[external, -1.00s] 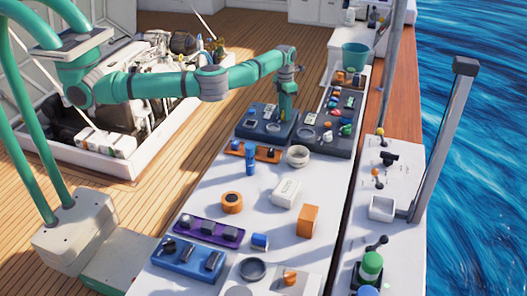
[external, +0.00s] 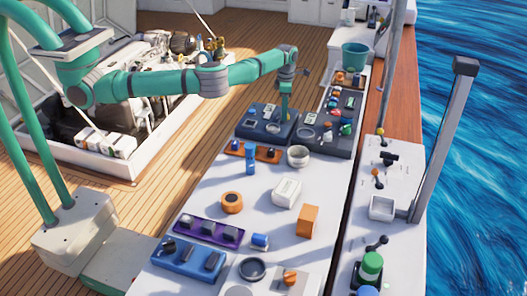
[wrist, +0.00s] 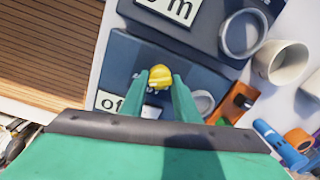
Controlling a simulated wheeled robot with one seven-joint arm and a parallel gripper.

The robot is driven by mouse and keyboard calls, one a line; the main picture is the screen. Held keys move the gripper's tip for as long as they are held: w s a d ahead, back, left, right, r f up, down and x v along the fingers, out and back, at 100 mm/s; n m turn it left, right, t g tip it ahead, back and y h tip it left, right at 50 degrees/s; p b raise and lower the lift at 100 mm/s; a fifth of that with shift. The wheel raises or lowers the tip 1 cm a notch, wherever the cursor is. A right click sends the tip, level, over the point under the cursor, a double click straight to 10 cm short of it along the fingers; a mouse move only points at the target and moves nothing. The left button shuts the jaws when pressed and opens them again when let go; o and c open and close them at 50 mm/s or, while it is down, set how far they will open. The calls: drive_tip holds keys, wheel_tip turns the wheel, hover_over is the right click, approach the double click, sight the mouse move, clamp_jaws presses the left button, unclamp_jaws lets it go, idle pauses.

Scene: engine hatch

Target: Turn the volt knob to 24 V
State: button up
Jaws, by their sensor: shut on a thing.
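A yellow knob (wrist: 160,75) stands on a dark blue panel box (wrist: 125,60) in the wrist view. The fingers of my gripper (wrist: 160,88) reach down on either side of it and are shut on it. A white label (wrist: 108,101) on the box shows letters like "of", partly hidden by a finger. I cannot read a volt mark or the knob's setting. In the external view my gripper (external: 285,113) points down at the dark box (external: 262,134) on the far part of the white bench, and the knob is too small to make out.
A second dark panel (external: 325,139) with several small parts lies to the right. Close by are a white round cup (external: 298,156), an orange tray (external: 262,154) and a blue cylinder (external: 250,162). A teal bucket (external: 355,56) stands farther back.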

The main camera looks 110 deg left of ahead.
drive_tip(key=shift+s+a, duration=0.15)
drive_tip(key=o, duration=1)
drive_tip(key=r, duration=1.1)
drive_tip(key=shift+a, duration=0.2)
